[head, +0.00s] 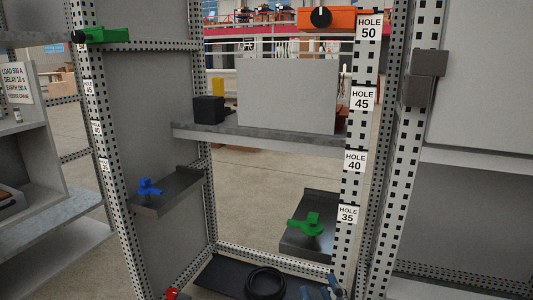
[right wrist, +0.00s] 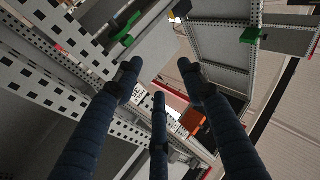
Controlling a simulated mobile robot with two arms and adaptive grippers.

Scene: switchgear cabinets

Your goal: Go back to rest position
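My right gripper (head: 322,290) shows only in part at the bottom edge of the head view, as dark blue fingers low in front of the cabinet frame. In the right wrist view its three ribbed fingers (right wrist: 158,80) are spread apart with nothing between them. The wrist view looks along the perforated posts, with an orange block (right wrist: 196,130) beyond the fingers. My left gripper cannot be made out in the head view.
Perforated posts (head: 355,150) frame the open cabinet. A grey shelf (head: 200,132) holds a grey panel (head: 287,95) and a black box (head: 208,109). Lower trays carry a blue handle (head: 149,187) and a green handle (head: 307,224). A black coil (head: 265,283) lies at the bottom.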

